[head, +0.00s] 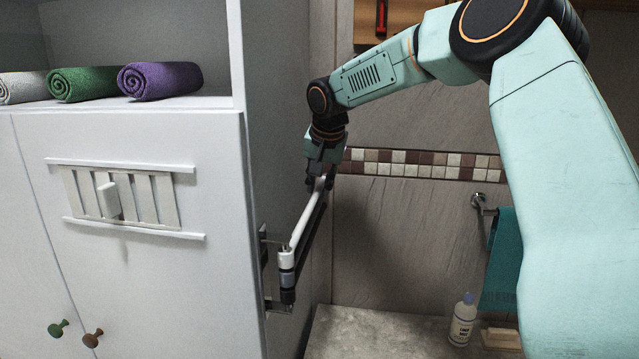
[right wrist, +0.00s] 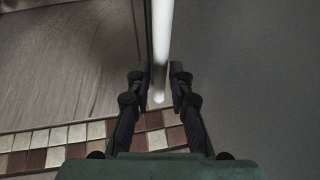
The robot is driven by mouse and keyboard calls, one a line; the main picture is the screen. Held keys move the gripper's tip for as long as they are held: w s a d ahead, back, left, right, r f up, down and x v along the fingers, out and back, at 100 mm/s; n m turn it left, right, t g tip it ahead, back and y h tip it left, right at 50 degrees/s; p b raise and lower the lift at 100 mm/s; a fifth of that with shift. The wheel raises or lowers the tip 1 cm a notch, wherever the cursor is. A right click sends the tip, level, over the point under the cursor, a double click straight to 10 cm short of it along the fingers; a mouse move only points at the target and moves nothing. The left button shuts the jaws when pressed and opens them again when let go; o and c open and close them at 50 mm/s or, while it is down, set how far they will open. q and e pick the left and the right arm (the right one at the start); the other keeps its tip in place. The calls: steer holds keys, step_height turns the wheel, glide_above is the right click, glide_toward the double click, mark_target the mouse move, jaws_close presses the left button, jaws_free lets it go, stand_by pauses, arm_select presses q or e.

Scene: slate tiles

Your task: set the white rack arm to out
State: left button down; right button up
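The white rack arm (head: 308,217) hangs on a bracket (head: 272,270) on the cabinet's right side. From its pivot it runs up the picture toward the back wall, near the cabinet side. A dark arm (head: 312,240) lies just beside and below it on the same pivot. My right gripper (head: 322,180) is at the white arm's far end. My left gripper is not in view.
The white cabinet (head: 150,290) fills the left, with rolled towels (head: 160,80) on its shelf. A teal towel (head: 503,260) hangs at right above a bottle (head: 463,320) and soap (head: 502,339) on a stone ledge (head: 375,335). Open room lies right of the rack arm.

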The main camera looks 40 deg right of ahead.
jaws_close()
stand_by(0.6)
